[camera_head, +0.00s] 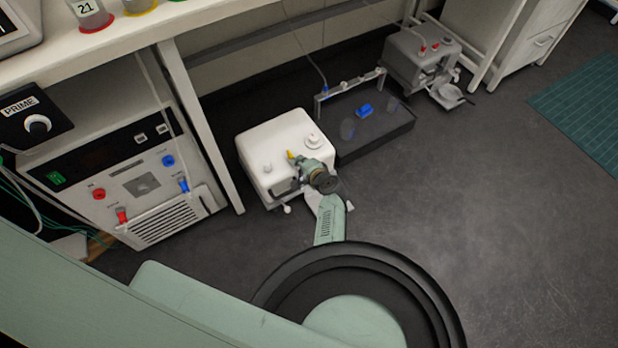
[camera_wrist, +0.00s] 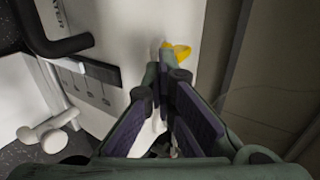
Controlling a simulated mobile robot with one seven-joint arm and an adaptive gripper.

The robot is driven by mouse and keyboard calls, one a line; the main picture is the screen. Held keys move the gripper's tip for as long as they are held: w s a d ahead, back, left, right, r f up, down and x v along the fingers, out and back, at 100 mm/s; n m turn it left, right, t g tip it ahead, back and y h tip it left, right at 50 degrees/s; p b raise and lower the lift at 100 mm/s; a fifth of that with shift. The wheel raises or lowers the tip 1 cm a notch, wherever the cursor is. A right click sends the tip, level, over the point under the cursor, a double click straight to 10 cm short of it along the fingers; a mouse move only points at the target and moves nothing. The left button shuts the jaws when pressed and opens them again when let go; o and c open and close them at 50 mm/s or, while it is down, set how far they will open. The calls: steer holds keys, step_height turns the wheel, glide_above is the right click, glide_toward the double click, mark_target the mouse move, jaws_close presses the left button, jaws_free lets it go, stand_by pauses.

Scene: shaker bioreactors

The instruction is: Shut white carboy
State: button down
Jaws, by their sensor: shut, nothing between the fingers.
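The white carboy (camera_head: 262,146) stands on the floor under the bench, with a small cap (camera_head: 314,141) on its top. A small yellow handle (camera_head: 291,155) shows at its near side, next to my gripper (camera_head: 301,161). In the wrist view the yellow handle (camera_wrist: 180,52) sticks out from the white carboy wall (camera_wrist: 115,45), just beyond the tips of my gripper (camera_wrist: 163,76). The fingertips are together and hold nothing. Whether they touch the handle cannot be told. The gripper and wrist hide part of the carboy's near face in the head view.
A black tray (camera_head: 385,140) with a blue item (camera_head: 365,110) lies right of the carboy. A grey carboy (camera_head: 405,62) stands farther back. A bench leg (camera_head: 205,130) and a control unit (camera_head: 135,165) are at left.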

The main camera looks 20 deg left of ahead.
mark_target(274, 130)
steer(key=w+a+b, duration=0.3)
steer(key=a, duration=0.1)
steer(key=w+a+b, duration=0.3)
steer(key=w+a, duration=0.1)
steer(key=a, duration=0.1)
steer(key=w+a+b, duration=0.3)
steer(key=w+a, duration=0.1)
steer(key=a, duration=0.1)
steer(key=shift+a+f, duration=0.15)
steer(key=shift+w+a+r+b, duration=0.2)
steer(key=shift+w+a+b, duration=0.2)
steer(key=shift+w+a, duration=0.2)
steer(key=shift+s, duration=0.1)
